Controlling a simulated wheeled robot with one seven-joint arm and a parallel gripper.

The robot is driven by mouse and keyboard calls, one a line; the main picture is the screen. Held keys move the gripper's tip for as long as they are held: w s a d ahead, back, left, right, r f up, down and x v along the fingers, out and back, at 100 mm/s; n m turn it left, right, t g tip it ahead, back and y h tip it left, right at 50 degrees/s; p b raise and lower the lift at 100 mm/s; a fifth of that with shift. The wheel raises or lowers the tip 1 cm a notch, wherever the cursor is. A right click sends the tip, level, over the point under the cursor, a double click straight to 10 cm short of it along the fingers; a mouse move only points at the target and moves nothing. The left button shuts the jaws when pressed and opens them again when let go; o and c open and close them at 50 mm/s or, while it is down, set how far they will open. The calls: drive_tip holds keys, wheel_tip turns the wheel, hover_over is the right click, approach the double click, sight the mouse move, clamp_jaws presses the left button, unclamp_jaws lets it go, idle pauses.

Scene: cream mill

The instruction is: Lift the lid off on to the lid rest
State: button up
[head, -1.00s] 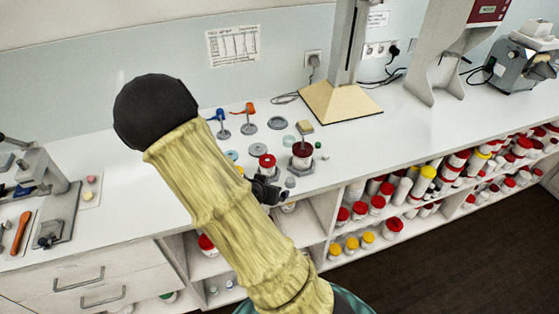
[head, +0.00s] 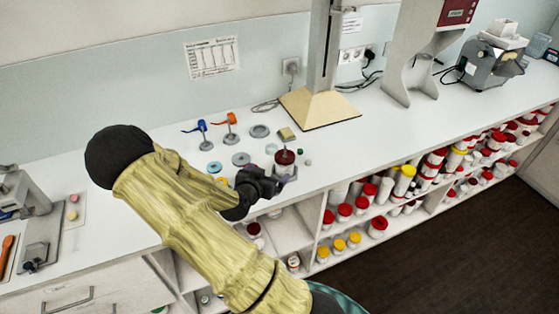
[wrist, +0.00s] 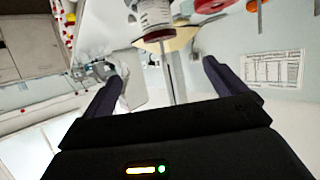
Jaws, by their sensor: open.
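My arm's end partly hides the jar. My gripper (head: 278,182) is just in front of it. In the wrist view my gripper (wrist: 162,72) is open, its dark fingers apart. A thin grey rod (wrist: 167,65) shows between them in the picture, below a white labelled container (wrist: 153,15); I cannot tell if it touches either finger. Two grey discs (head: 241,159) (head: 260,131) lie nearby; I cannot tell which thing is the lid rest.
Blue (head: 202,127) and orange (head: 231,120) handled tools stand behind the discs. A small tan block (head: 286,134) sits behind the lid. A stand with a cream base (head: 318,108) is at the back. Shelves of red-capped jars (head: 345,210) are under the counter.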

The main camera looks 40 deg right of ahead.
sight(285, 152)
drive_tip(key=p+x, duration=0.4)
drive_tip(key=x, duration=1)
drive_tip(key=shift+w+d, duration=0.1)
drive_tip(key=shift+d, duration=0.1)
drive_tip(key=c, duration=1)
drive_tip(key=shift+r+p, duration=0.4)
drive_tip(key=shift+r, duration=0.65)
drive_tip(key=shift+c, duration=0.3)
drive_tip(key=shift+r+p, duration=1.35)
drive_tip(key=shift+r, duration=1.35)
drive_tip(key=s+a+b, duration=0.1)
drive_tip(key=s, duration=0.5)
drive_tip(key=shift+s+a, duration=0.35)
drive_tip(key=shift+s, duration=0.05)
